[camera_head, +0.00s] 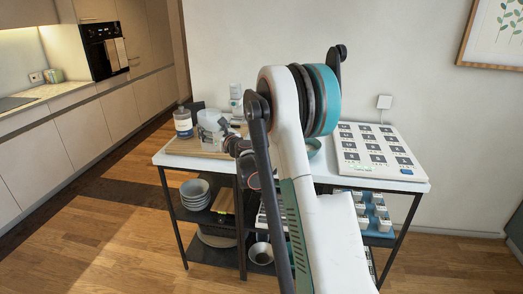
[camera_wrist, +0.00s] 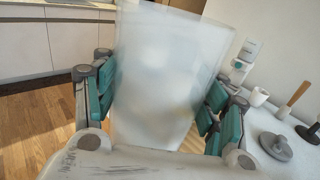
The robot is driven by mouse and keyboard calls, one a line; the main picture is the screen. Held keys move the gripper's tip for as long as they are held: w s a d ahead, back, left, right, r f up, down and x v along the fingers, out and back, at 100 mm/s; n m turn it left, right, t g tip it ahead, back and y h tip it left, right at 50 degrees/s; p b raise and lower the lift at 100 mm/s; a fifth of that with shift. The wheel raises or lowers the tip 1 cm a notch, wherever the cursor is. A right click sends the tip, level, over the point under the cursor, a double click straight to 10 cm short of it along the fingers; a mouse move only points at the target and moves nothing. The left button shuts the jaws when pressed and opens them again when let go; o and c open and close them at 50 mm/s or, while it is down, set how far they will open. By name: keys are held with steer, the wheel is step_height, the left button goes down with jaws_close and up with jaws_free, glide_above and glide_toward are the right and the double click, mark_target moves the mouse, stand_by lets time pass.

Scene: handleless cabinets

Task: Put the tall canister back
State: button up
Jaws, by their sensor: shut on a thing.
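A frosted, translucent tall canister (camera_wrist: 170,75) fills the middle of the wrist view, its wide open end toward the top. My gripper (camera_wrist: 160,105) has its teal-padded fingers on both sides of it and is shut on it. In the head view the canister (camera_head: 211,122) is over the wooden board at the left of the table, with my gripper (camera_head: 226,138) at its right side. I cannot tell whether its base touches the board. My arm hides the middle of the table.
A dark-capped bottle (camera_head: 183,122) stands left of the canister on the wooden board (camera_head: 181,147). A white pump bottle (camera_head: 236,95) is behind. A white cup (camera_wrist: 259,96) and a dark disc (camera_wrist: 275,146) are at right. A white panel (camera_head: 370,150) covers the table's right.

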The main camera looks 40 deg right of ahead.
steer(key=s+d+r+p, duration=0.15)
steer(key=d+r, duration=0.25)
steer(key=d, duration=0.8)
steer(key=s+d+r+p, duration=0.1)
steer(key=d+r+p, duration=0.25)
steer(key=d, duration=0.95)
steer(key=shift+h, duration=0.3)
step_height(320, 180, down, 19)
steer(key=b, duration=0.6)
steer(key=shift+s+a, duration=0.1)
steer(key=shift+s, duration=0.05)
steer(key=shift+f, duration=0.1)
steer(key=o, duration=1.3)
steer(key=shift+o, duration=0.2)
